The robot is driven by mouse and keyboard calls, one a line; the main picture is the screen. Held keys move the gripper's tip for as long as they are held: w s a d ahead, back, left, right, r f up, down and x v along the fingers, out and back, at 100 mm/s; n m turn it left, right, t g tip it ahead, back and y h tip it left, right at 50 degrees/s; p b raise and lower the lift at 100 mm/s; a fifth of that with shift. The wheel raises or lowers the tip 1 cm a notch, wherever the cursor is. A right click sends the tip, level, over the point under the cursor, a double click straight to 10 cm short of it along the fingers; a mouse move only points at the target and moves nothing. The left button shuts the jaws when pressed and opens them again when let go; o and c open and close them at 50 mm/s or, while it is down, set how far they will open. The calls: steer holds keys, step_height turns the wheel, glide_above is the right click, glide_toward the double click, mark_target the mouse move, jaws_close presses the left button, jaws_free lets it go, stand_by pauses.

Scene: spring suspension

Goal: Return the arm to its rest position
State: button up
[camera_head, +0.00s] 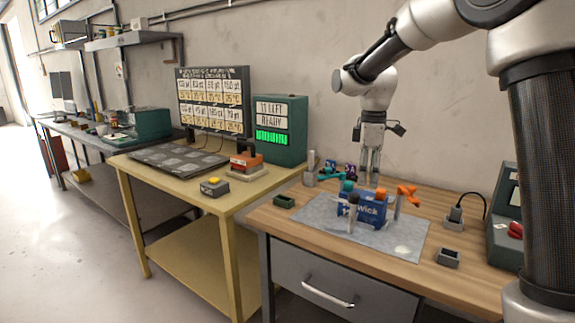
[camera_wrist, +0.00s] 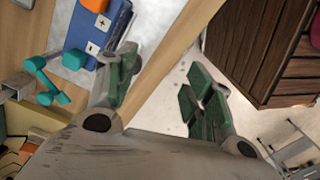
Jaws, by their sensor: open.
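My arm reaches in from the right of the head view, with my gripper (camera_head: 371,172) pointing down above the back of the wooden workbench (camera_head: 290,220). My gripper is open and nothing shows between its fingers. In the wrist view its two green-grey fingers (camera_wrist: 160,85) are spread apart. A blue box (camera_head: 372,211) with white lettering stands on a grey mat (camera_head: 318,214) in front of my gripper. The box also shows in the wrist view (camera_wrist: 88,30). Orange and teal parts sit on and around it.
An orange part (camera_head: 408,192) stands right of the box. A small grey tray (camera_head: 448,258) lies near the front edge. A green machine (camera_head: 503,235) stands at the right.

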steer(key=s+d+r+m+t, duration=0.1)
steer(key=s+d+m, duration=0.3)
steer(key=s, duration=0.6)
steer(key=s+d+r+m+t, duration=0.1)
steer(key=s+d+m, duration=0.3)
steer(key=s, duration=0.5)
steer(key=s+d+r+m+t, duration=0.1)
steer(key=s+d+m, duration=0.4)
steer(key=s, duration=0.5)
steer(key=shift+s+r+m+t, duration=0.2)
steer(key=shift+s+m+t, duration=0.15)
steer(key=shift+m+t, duration=0.4)
steer(key=shift+a, duration=0.1)
